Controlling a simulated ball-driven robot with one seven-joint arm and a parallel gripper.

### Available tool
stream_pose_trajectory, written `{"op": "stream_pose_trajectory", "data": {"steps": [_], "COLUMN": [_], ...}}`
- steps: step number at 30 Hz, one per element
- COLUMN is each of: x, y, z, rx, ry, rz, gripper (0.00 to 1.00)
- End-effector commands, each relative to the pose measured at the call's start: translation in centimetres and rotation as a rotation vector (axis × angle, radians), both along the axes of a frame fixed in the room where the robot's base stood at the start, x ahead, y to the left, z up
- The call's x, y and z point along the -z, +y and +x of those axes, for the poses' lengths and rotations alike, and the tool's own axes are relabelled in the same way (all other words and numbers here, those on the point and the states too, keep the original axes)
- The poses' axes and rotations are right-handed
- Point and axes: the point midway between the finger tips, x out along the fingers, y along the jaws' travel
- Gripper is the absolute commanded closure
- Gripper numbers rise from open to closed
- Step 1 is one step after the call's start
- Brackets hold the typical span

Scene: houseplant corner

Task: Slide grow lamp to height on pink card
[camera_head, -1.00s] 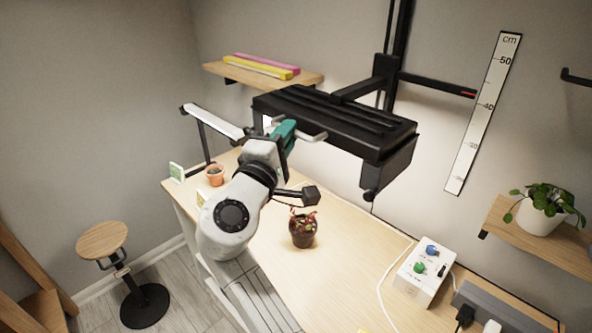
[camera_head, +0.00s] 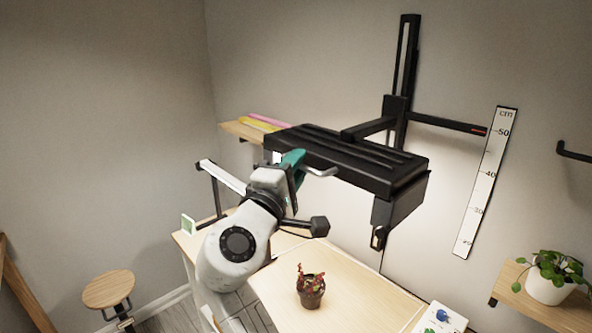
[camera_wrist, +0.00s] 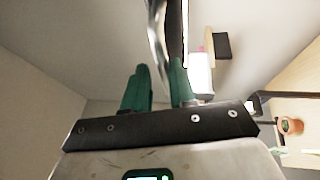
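The grow lamp (camera_head: 350,157) is a wide black panel on a black wall rail (camera_head: 405,60). Its side arm ends in a red-tipped pointer (camera_head: 482,131), which lines up with about 50 on the white cm scale (camera_head: 485,185). My gripper (camera_head: 293,160) is at the lamp's front left, at the pale metal handle (camera_head: 322,171). I cannot make out a pink card.
A potted plant (camera_head: 311,290) stands on the wooden table below the lamp. A green-and-white card (camera_head: 188,225) stands at the table's left. A shelf with yellow and pink bars (camera_head: 262,123) is behind the lamp. A white control box (camera_head: 440,318) is at lower right.

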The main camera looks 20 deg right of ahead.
Motion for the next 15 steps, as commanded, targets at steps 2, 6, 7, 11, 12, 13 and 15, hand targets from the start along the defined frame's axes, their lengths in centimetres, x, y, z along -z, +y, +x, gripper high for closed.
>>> {"op": "stream_pose_trajectory", "data": {"steps": [2,6,7,11,12,13,15], "x": [-0.07,0.05,0.07,0.17,0.23,0.29,0.45], "y": [-0.02,-0.05,-0.05,-0.02,0.09,0.22,0.69], "z": [-0.01,0.0,0.0,-0.03,-0.11,-0.21,-0.63], "rx": [0.001,0.001,0.001,0.001,0.0,0.0,-0.001], "ry": [-0.002,0.001,0.001,0.002,0.002,0.002,0.001], "rz": [0.0,0.002,0.002,0.002,0.002,0.002,0.002], "gripper": [0.68,0.62,0.62,0.62,0.62,0.62,0.62]}}
